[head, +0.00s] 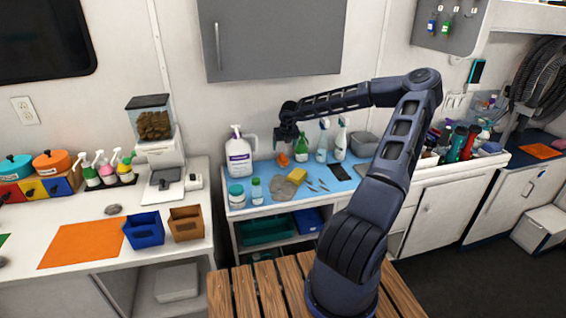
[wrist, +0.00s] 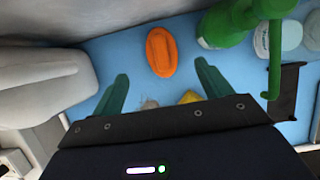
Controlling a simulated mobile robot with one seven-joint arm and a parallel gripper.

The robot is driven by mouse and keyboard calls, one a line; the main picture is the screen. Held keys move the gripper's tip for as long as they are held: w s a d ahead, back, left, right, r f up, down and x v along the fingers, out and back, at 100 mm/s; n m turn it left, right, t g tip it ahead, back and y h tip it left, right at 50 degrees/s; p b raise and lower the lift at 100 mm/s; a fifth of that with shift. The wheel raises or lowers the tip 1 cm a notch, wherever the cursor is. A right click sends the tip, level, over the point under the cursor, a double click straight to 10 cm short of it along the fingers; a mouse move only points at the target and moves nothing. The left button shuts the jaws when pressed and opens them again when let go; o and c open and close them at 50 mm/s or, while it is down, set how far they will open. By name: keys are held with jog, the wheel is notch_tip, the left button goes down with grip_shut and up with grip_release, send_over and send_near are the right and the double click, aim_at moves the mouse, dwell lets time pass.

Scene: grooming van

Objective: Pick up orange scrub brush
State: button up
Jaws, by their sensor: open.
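The orange scrub brush (head: 282,160) lies on the blue mat (head: 236,213) of the shelf unit against the back wall. In the wrist view the brush (wrist: 161,52) is an orange oval with a raised middle, lying just beyond and between the fingertips. My gripper (head: 288,140) is above the back part of the mat in the head view, close to the brush. In the wrist view its two green fingers (wrist: 161,78) are spread open with nothing between them.
A green spray bottle (head: 301,146) stands right of the brush, and a large white jug (head: 238,157) stands to its left. A yellow sponge (head: 297,175), a grey cloth (head: 283,189) and slim tools lie in front. White spray bottles (head: 340,143) stand further right.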

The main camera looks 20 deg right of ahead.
aim_at(283, 155)
jog(key=x, duration=1)
jog(key=shift+w+d+f, duration=0.1)
jog(key=shift+f, duration=0.25)
jog(key=shift+c, duration=0.5)
jog(key=c, duration=1)
